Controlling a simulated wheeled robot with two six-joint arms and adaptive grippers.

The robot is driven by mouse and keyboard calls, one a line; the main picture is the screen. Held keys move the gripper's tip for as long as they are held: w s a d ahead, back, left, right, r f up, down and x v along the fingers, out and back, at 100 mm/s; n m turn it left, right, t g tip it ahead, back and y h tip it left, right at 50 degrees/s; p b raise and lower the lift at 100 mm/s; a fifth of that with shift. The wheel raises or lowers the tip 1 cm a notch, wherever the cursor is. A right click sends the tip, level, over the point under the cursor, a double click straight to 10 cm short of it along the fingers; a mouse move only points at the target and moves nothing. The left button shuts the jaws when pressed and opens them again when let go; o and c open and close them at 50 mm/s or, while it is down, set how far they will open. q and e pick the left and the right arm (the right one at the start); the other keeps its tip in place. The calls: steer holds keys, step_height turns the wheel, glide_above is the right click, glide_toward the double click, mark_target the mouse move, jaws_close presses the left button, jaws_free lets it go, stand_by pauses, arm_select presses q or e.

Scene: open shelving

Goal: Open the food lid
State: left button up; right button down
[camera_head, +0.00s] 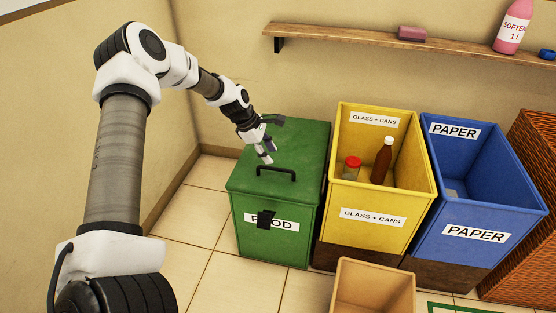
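The green food bin (265,230) stands on the floor with its green lid (300,145) closed flat on top. A dark bar handle (276,171) rises from the front part of the lid. My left gripper (272,141) is over the lid, just behind the handle in the picture. Its fingers are spread apart with nothing between them. Whether a fingertip touches the lid, I cannot tell. My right gripper is not in view.
The open yellow glass and cans bin (372,217) stands right of the green bin, holding a brown bottle (382,162) and a red-lidded jar (352,166). Beyond it are a blue paper bin (475,233) and wicker basket (532,190). A cardboard box (344,300) stands in front. A shelf (350,35) hangs above.

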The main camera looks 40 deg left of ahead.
mark_target(277, 169)
arm_select(q)
steer(key=b+x, duration=0.3)
steer(key=x, duration=0.3)
steer(key=shift+s+a, duration=0.15)
steer(key=shift+w+f+b, duration=0.25)
steer(key=shift+f+b, duration=0.2)
steer(key=shift+f, duration=0.05)
steer(key=shift+r, duration=0.1)
jaws_close()
steer(key=shift+d, duration=0.25)
